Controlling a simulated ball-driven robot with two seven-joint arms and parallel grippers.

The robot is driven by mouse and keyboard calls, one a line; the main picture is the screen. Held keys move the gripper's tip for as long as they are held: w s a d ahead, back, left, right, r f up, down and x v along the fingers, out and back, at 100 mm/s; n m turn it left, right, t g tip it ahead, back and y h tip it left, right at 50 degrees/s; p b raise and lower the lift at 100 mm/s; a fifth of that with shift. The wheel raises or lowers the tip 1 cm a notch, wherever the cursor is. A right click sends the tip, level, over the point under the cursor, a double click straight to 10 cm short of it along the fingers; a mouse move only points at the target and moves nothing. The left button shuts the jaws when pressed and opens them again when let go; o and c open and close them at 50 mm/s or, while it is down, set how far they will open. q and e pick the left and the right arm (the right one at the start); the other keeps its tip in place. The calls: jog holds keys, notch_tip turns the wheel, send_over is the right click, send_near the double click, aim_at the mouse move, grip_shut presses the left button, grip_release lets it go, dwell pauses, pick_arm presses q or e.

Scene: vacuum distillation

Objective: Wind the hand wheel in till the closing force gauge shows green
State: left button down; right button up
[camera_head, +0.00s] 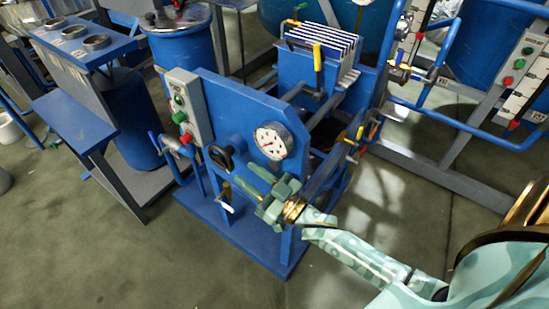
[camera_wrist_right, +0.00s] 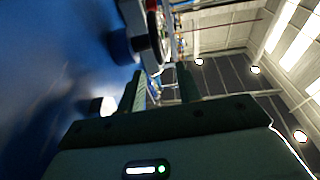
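The black hand wheel (camera_head: 221,157) is on the front plate of a blue press (camera_head: 240,110). The round white closing force gauge (camera_head: 273,140) sits to its right; its needle is too small to read for sure. My right gripper (camera_head: 243,174) is open, its two green fingers apart and empty, just right of and below the hand wheel. In the right wrist view the fingers (camera_wrist_right: 160,72) point at a dark round part (camera_wrist_right: 152,35) that looks like the hand wheel, beyond their tips. I see no contact. My left gripper is out of view.
A grey control box (camera_head: 188,105) with buttons is left of the wheel. A small valve with a yellow and white handle (camera_head: 225,197) hangs below it. A blue side table (camera_head: 73,120) stands at left and a pipe frame (camera_head: 450,115) at right. Open floor (camera_head: 90,260) lies in front.

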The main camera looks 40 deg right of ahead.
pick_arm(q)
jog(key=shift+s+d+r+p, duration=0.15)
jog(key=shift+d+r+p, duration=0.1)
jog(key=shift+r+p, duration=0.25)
pick_arm(e)
jog(key=v, duration=0.7)
